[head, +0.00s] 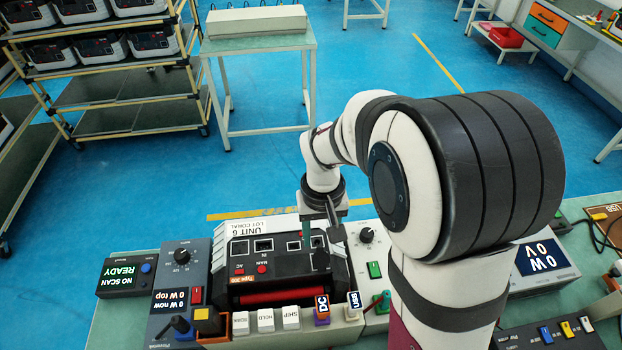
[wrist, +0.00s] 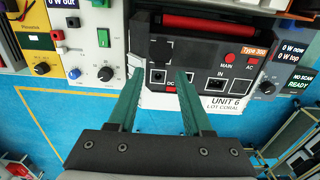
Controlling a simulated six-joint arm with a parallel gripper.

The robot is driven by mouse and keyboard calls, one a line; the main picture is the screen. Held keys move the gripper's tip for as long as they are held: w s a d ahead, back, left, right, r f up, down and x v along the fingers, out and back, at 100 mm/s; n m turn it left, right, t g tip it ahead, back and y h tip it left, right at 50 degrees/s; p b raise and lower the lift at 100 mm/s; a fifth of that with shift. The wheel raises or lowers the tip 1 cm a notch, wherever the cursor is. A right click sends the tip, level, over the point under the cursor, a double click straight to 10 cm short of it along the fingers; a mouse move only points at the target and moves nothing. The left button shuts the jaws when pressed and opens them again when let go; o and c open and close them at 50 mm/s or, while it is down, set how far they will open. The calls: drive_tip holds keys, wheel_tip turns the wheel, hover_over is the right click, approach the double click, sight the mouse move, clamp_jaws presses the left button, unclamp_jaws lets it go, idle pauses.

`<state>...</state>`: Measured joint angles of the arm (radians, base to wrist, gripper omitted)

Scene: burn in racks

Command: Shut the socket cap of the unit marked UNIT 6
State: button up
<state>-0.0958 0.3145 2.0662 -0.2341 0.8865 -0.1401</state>
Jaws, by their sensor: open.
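The unit marked UNIT 6 (head: 341,276) is a black box on the bench with a red bar along its front. Its white UNIT 6 label also shows upside down in the head view and upright in the wrist view (wrist: 225,103). A row of sockets runs beside the label. The socket cap (wrist: 161,48) looks like a black square flap, standing away from the DC socket (wrist: 158,76), which is uncovered. My gripper (wrist: 159,78) is open and empty, its green fingers on either side of the DC socket. In the head view my gripper (head: 320,240) is over that end of the unit.
A grey power module (head: 182,256) stands left of the unit, and a light module with a black knob (head: 367,234) stands right. White keys (head: 290,317) and DC and USB plugs (head: 321,308) line the front edge. A NO SCAN reader (head: 124,274) is at far left.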

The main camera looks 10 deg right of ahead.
sight(320, 248)
wheel_tip(320, 248, down, 6)
drive_tip(key=shift+r, duration=0.15)
drive_tip(key=shift+c, duration=0.2)
clamp_jaws()
